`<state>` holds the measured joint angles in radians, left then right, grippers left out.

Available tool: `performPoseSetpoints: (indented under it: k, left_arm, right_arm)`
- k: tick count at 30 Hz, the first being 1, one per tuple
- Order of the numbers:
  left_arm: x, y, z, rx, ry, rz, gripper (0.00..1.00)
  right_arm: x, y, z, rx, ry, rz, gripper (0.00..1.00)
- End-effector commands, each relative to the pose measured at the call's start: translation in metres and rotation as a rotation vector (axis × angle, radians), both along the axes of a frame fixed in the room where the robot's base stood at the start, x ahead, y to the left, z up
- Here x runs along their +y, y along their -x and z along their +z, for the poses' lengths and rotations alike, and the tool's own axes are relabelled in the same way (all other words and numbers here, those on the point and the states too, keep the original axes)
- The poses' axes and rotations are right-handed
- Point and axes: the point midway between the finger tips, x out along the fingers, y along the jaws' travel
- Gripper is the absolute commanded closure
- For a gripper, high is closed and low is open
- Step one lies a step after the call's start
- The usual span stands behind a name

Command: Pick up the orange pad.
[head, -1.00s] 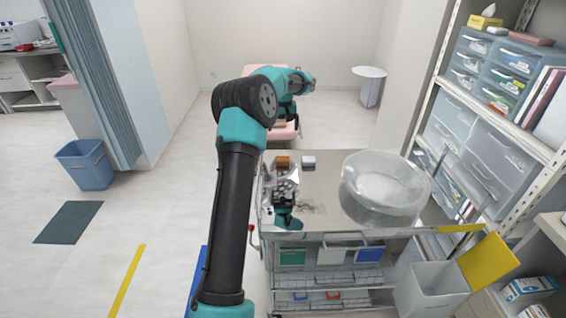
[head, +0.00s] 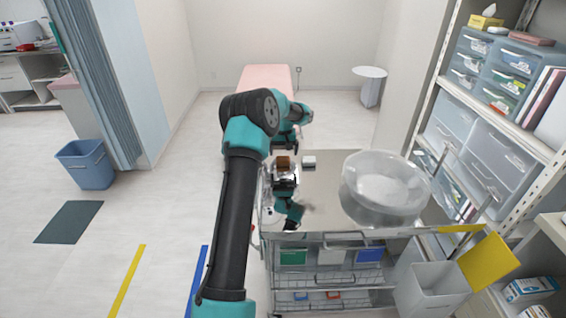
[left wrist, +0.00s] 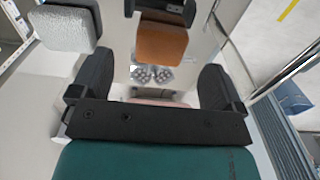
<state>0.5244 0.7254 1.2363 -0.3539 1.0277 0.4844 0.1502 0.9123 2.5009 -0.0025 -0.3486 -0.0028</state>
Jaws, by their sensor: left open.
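The orange pad (head: 283,162) lies on the far left part of the shiny steel cart top (head: 325,205). My left gripper (head: 286,150) is open and empty, just above and behind the pad in the head view. In the left wrist view, the orange pad (left wrist: 162,44) shows in the gap between the two open black fingers (left wrist: 155,68), beyond their tips and apart from them. The pad's underside is hidden. My right gripper is in neither view.
A whitish pad (head: 309,161) lies just right of the orange pad, also in the left wrist view (left wrist: 68,26). A clear round basin (head: 385,190) stands on the cart's right. The steel mirrors my arm. Shelves (head: 500,120) stand at right; a pink bed (head: 265,77) is behind.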

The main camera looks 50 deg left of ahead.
Motion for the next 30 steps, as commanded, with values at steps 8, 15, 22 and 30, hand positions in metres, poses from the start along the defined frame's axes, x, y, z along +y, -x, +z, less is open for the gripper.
performPoseSetpoints:
  k: [8,15,22,30]
  left_arm:
    - [0.002,-0.001,-0.008,0.001,0.000,0.000,0.06]
    - [0.007,-0.003,-0.040,0.003,0.000,0.000,0.06]
    - [0.007,-0.003,-0.051,0.000,-0.004,0.000,0.06]
    - [0.007,-0.003,-0.051,-0.001,-0.003,0.000,0.06]
  right_arm:
    - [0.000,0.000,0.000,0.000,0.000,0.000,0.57]
    - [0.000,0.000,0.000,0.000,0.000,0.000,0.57]
    - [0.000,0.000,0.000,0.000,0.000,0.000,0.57]
    - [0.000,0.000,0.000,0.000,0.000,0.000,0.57]
